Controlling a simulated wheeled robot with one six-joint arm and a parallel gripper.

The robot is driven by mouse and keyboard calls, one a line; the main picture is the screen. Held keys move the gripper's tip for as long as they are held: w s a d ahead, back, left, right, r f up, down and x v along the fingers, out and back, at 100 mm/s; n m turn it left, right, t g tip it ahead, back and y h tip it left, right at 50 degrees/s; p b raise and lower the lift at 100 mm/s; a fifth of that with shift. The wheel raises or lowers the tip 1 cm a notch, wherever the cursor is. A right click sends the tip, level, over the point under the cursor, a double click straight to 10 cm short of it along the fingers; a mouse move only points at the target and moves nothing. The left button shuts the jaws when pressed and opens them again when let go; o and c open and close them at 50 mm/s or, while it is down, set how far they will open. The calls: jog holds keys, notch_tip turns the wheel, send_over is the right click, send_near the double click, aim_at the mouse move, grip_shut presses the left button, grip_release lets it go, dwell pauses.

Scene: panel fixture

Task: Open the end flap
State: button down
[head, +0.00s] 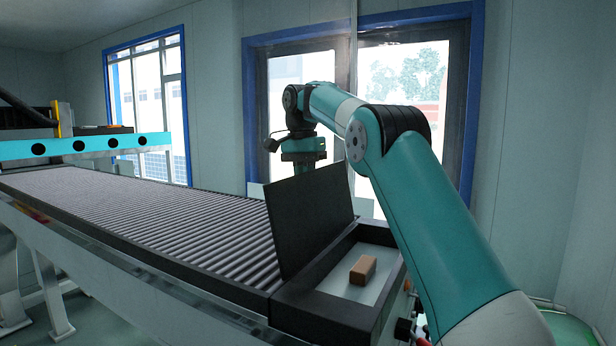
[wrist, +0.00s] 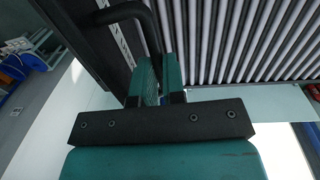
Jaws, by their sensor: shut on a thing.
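The end flap (head: 308,215) is a dark flat panel at the end of the roller conveyor. It stands raised and tilted, beside an open compartment (head: 335,285) with a dark rim and pale floor. My gripper (head: 303,158) is at the far side of the flap in the head view; its fingertips are hidden there. In the wrist view my gripper's teal fingers (wrist: 157,80) are closed around a bent black handle (wrist: 148,28). The handle reaches to a dark panel (wrist: 85,45) at upper left, which appears to be the flap.
A brown block (head: 363,270) lies in the compartment. The roller conveyor (head: 150,210) runs away to the left, under a teal crossbeam (head: 85,147) with round holes. Blue-framed windows (head: 248,110) stand behind. My arm crosses the right side.

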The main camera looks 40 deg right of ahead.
jog(key=c, duration=1.2)
grip_release()
notch_tip(320, 180, up, 8)
jog(key=p, duration=0.4)
jog(key=shift+w+f, duration=0.25)
jog(key=shift+a, duration=0.1)
